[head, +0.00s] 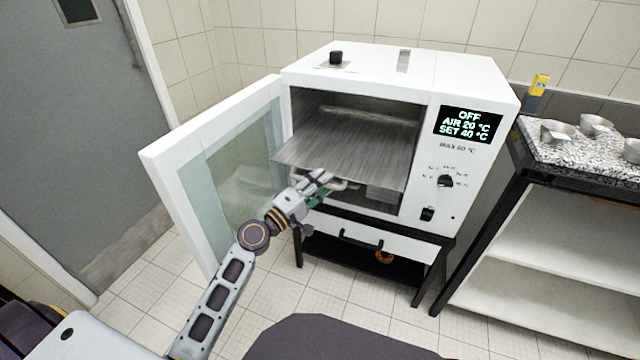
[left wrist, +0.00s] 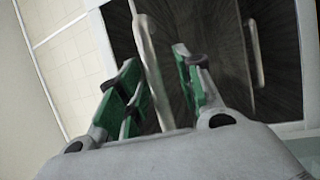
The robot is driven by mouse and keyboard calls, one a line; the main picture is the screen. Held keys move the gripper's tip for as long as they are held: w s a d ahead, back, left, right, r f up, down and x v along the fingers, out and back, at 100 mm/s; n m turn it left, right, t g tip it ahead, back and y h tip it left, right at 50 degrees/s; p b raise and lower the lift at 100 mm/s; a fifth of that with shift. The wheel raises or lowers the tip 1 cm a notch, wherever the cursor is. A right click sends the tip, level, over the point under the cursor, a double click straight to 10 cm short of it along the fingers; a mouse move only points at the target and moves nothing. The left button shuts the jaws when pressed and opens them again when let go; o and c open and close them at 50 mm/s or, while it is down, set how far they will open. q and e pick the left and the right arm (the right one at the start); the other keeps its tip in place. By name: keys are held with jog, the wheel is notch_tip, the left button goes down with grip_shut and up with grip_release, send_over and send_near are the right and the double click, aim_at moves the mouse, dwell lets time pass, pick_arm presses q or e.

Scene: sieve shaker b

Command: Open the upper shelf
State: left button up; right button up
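The upper shelf (head: 345,145) is a grey metal plate in the white oven (head: 470,75), and it sticks out part way through the opening. A pale bar handle (head: 341,185) shows below its front edge. My left gripper (head: 322,182) is at this handle, partly overlapping it. In the left wrist view the handle bar (left wrist: 150,55) runs between the two green-padded fingers (left wrist: 158,82). The fingers are apart, with a gap at the right finger, so the gripper looks open around the bar. My right gripper is in neither view.
The oven's glass door (head: 235,165) stands wide open on the left, close to my left arm. A drawer with a black handle (head: 360,240) is below the oven. A speckled counter (head: 580,150) with metal bowls is on the right.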

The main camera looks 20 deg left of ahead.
pick_arm(q)
jog(key=shift+s, duration=0.1)
jog(key=v, duration=1.1)
jog(key=shift+s+a, duration=0.25)
jog(key=shift+s, duration=0.1)
dwell(0.4)
jog(key=shift+d, duration=0.15)
dwell(0.4)
